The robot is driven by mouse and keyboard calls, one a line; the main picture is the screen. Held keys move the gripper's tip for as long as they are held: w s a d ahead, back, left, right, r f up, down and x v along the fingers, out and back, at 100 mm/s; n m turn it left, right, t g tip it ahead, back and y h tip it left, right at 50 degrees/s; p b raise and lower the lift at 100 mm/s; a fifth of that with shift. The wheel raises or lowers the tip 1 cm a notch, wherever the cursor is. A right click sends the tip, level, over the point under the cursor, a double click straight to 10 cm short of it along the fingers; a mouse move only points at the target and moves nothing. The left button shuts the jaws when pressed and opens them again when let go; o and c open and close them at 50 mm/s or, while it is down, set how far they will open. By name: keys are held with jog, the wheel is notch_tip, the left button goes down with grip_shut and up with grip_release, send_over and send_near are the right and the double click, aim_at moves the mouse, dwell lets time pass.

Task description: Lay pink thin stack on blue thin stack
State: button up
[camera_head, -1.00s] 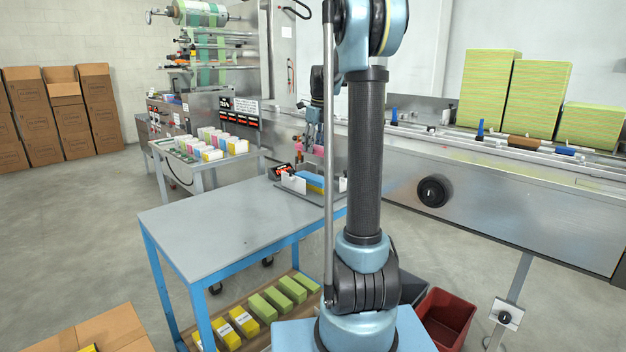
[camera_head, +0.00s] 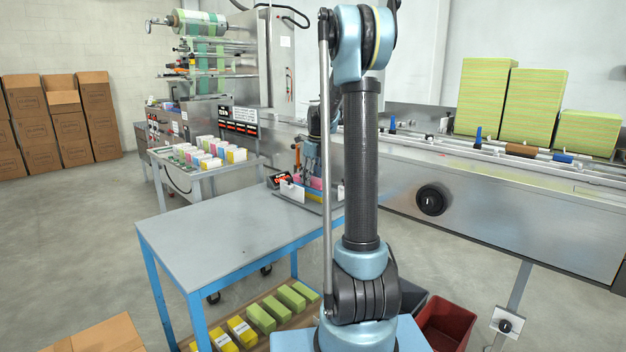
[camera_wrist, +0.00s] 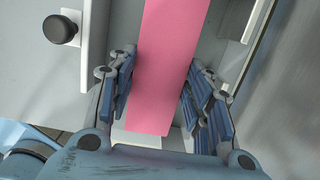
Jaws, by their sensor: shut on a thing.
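The pink thin stack (camera_wrist: 168,60) is a long flat strip between my gripper's fingers (camera_wrist: 160,95) in the wrist view. My gripper is shut on it, with blue finger pads along both sides. In the head view, my gripper (camera_head: 310,174) points down into the fixture on the far end of the table, and the pink stack (camera_head: 316,183) shows low between the fixture's pale side plates. The blue thin stack is hidden or too small to pick out now. Whether the pink stack touches it I cannot tell.
The fixture has a white plate (camera_head: 291,192) and a dark round knob (camera_wrist: 60,29) beside the stack. The grey table (camera_head: 225,230) is clear in front. A side table (camera_head: 190,165) holds several coloured stacks. The steel machine (camera_head: 500,205) stands close on the right.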

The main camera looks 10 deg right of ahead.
aim_at(315, 180)
jog(key=shift+f, duration=0.1)
jog(key=o, duration=0.8)
jog(key=r, duration=0.4)
jog(key=s+r, duration=0.1)
jog(key=r, duration=0.3)
jog(key=d+r, duration=0.1)
jog(key=r, duration=0.3)
jog(key=shift+s, duration=0.35)
